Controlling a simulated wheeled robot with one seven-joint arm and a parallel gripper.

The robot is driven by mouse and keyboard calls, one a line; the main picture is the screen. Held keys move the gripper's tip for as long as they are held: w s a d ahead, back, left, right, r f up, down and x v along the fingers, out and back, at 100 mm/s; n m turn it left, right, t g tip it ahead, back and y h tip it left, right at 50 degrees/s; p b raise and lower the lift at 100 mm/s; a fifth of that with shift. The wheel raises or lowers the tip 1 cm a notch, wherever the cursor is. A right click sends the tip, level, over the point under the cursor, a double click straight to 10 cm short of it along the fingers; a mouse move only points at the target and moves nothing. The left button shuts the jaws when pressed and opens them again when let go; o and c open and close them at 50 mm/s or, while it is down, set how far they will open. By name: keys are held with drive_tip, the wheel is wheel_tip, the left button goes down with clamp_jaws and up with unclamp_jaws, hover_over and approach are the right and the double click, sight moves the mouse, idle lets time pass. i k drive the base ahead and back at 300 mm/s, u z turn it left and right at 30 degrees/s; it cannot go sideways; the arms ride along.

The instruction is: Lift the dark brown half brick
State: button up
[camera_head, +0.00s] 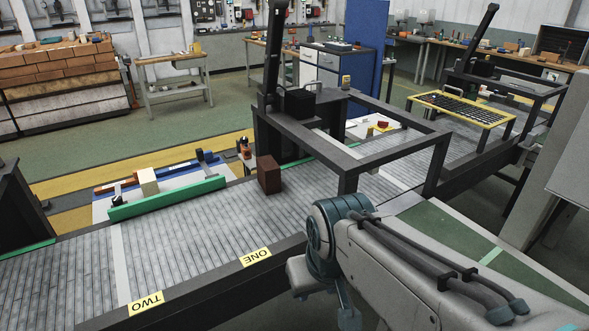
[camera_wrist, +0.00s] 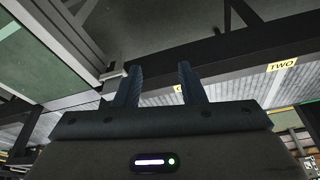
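The dark brown half brick (camera_head: 268,175) stands on the grey ribbed conveyor (camera_head: 200,225) in the head view, near the dark frame post. My arm reaches in from the lower right of the head view, and its end is in front of the conveyor's near rail, apart from the brick. In the wrist view my gripper (camera_wrist: 158,85) has its two fingers apart with nothing between them. The conveyor's side and its yellow labels show beyond the fingers. The brick is not seen in the wrist view.
A dark metal frame (camera_head: 398,142) spans the conveyor right of the brick. A green guide strip (camera_head: 168,197) runs along the far edge. Yellow labels ONE (camera_head: 255,257) and TWO (camera_head: 146,303) mark the near rail (camera_head: 200,291). The belt left of the brick is clear.

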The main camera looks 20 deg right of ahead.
sight(268, 171)
drive_tip(key=z, duration=0.1)
drive_tip(key=i, duration=1)
